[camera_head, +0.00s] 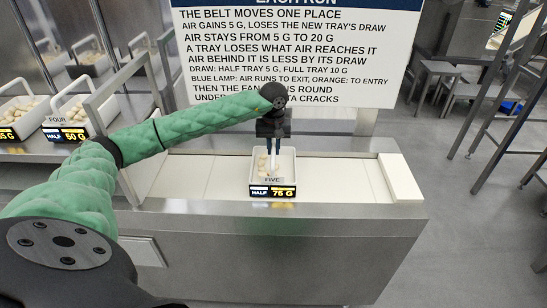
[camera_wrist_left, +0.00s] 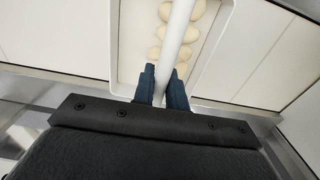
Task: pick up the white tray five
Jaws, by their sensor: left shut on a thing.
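The white tray five (camera_head: 287,164) stands on the pale belt, with the word FIVE on its front and a plate (camera_head: 272,191) reading HALF and 75 G. Several pale pasta pieces (camera_wrist_left: 157,52) lie in it. A white bar crosses over the tray; it shows in the left wrist view (camera_wrist_left: 178,30). My left gripper (camera_head: 272,154) points down over the tray. In the left wrist view its blue fingers are shut on the bar, one on each side. My right gripper is in neither view.
Tray four (camera_head: 92,124), reading 50 G, and more filled trays stand at the left. A metal frame stands between them and tray five. Belt (camera_head: 330,178) is bare on both sides of tray five. A large sign (camera_head: 290,50) stands behind.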

